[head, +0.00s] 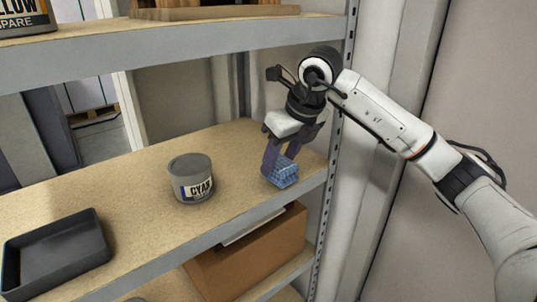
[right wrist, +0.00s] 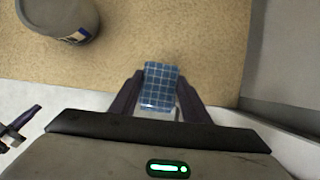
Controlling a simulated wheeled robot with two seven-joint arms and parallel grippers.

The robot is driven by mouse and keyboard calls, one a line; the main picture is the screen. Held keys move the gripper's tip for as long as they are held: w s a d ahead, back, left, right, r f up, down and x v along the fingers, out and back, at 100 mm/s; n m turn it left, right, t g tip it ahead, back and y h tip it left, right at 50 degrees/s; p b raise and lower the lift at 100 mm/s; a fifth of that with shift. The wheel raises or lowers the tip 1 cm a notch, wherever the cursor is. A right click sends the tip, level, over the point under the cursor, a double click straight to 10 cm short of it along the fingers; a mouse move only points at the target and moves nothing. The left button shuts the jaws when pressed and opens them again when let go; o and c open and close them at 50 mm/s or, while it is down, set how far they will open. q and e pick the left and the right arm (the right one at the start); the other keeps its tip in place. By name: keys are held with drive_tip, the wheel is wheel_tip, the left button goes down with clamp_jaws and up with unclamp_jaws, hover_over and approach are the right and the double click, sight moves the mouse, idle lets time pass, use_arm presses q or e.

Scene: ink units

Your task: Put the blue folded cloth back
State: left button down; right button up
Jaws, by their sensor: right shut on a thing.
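The blue folded cloth (head: 284,174) has a light grid pattern and is at the right end of the middle shelf (head: 130,187), near its front edge. My right gripper (head: 280,168) points down and is shut on the cloth. In the right wrist view the cloth (right wrist: 160,85) sits between the two dark fingers (right wrist: 158,98). I cannot tell whether the cloth touches the shelf board. My left gripper is not in view.
A grey cyan ink tin (head: 192,180) stands left of the cloth. An empty dark tray (head: 55,255) lies at the shelf's left. A metal post (head: 335,150) rises close on the right. The upper shelf (head: 180,42) is above; a cardboard box (head: 250,255) is below.

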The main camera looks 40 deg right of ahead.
drive_tip(key=w, duration=0.3)
drive_tip(key=shift+a, duration=0.15)
drive_tip(key=shift+x, duration=0.8)
drive_tip(key=shift+w, duration=0.1)
drive_tip(key=o, duration=0.9)
drive_tip(key=shift+o, duration=0.2)
